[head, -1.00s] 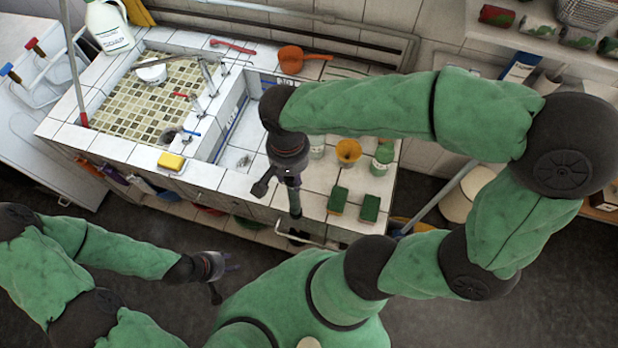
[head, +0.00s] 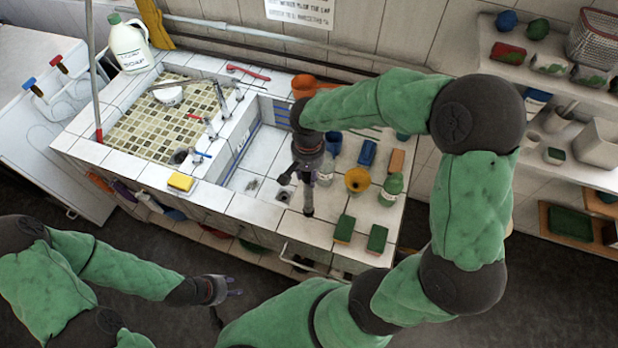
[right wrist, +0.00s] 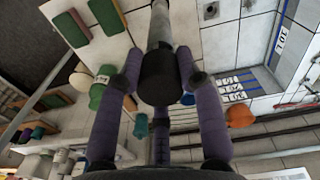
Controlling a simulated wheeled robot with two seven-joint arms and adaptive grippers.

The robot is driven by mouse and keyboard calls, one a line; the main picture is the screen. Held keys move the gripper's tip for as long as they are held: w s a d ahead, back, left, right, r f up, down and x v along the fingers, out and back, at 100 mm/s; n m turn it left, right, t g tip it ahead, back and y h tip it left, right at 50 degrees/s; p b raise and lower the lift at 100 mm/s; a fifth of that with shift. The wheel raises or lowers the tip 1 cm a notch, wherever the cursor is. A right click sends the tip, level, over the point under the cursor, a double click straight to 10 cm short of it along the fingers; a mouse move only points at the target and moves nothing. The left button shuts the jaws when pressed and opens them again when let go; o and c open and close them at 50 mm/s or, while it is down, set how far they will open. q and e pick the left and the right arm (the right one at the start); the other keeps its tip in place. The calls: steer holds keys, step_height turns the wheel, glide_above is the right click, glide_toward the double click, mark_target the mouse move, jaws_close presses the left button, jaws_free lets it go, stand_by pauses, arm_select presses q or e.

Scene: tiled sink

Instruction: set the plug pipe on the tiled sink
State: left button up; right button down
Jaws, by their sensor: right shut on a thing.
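The plug pipe, a grey tube with a black cap, is held in my right gripper (head: 305,178). Its tube hangs down over the white tiled counter in the head view (head: 308,203). In the right wrist view the black cap (right wrist: 160,78) sits between my purple fingers, with the tube reaching away from it. The tiled sink (head: 120,160) has a mosaic basin at left and a white sunken basin beside the pipe. A small drain (head: 252,185) shows in the white basin. My left gripper (head: 234,289) is in front of the sink, away from it; its finger opening is unclear.
A yellow sponge (head: 181,182) lies on the front rim. Green sponges (head: 344,228), a yellow cup (head: 357,180) and a green bottle (head: 391,187) stand right of the pipe. An orange pan (head: 303,86) is behind my right arm. A soap jug (head: 130,45) stands at back left.

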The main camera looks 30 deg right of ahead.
steer(key=shift+w+d+f, duration=0.2)
steer(key=shift+d+f, duration=0.05)
steer(key=shift+f, duration=0.2)
steer(key=shift+w+f, duration=0.15)
steer(key=shift+f, duration=1.55)
steer(key=shift+f+b, duration=0.1)
steer(key=shift+b, duration=0.3)
steer(key=c, duration=0.8)
jaws_free()
steer(key=shift+r, duration=0.2)
step_height(320, 180, up, 12)
steer(key=shift+r+p, duration=0.1)
steer(key=shift+p, duration=0.55)
